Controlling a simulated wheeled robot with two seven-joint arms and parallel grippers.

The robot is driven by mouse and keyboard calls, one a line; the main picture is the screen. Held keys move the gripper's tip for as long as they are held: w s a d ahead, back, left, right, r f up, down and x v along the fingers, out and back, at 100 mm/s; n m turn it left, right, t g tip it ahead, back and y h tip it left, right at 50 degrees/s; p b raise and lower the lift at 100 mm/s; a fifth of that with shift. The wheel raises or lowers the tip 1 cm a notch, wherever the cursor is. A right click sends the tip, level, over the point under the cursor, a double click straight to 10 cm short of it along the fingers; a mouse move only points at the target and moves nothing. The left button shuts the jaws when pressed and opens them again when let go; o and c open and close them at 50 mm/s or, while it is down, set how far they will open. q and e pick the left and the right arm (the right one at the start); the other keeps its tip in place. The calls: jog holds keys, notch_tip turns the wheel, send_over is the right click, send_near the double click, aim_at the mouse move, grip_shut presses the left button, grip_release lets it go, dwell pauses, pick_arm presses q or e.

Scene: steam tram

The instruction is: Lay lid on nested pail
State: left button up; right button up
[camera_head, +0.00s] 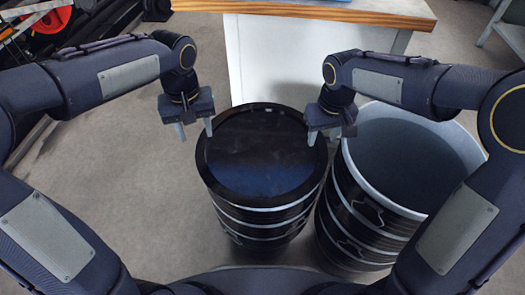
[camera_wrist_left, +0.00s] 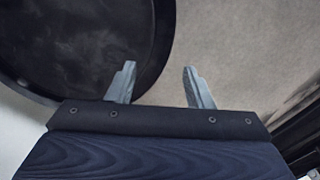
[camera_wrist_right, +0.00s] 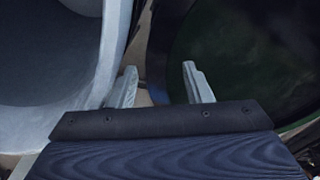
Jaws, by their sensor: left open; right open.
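A round black disc with a raised rim, which looks like the lid (camera_head: 258,155), covers the top of the middle black pail (camera_head: 262,222). Whether another pail is nested under it is hidden. My left gripper (camera_head: 195,130) is open at the disc's left edge; in the left wrist view the rim (camera_wrist_left: 165,40) passes between its fingers (camera_wrist_left: 160,85). My right gripper (camera_head: 325,136) is open at the disc's right edge. Neither gripper holds anything.
An open, empty pail with a pale grey inside (camera_head: 400,155) stands close against the middle pail on the right. A white cabinet with a wooden top (camera_head: 290,60) stands behind. Red and black equipment (camera_head: 45,25) is at the back left. The floor left of the pails is clear.

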aim_at(324, 149)
pick_arm(q)
jog(key=shift+s+r, duration=0.1)
jog(key=shift+r, duration=0.6)
pick_arm(e)
jog(key=f, duration=0.1)
jog(key=s+f, duration=0.1)
jog(key=f, duration=0.1)
jog(key=shift+s+d+f+g, duration=0.1)
jog(key=shift+s+d+g, duration=0.15)
jog(key=shift+g, duration=0.15)
pick_arm(q)
jog(key=shift+w+d+r+p, duration=0.1)
jog(key=shift+w+p, duration=0.2)
pick_arm(e)
notch_tip(324, 149, up, 11)
jog(key=w, duration=0.1)
jog(key=shift+a+t, duration=0.2)
jog(key=shift+t, duration=0.2)
jog(key=shift+s, duration=0.1)
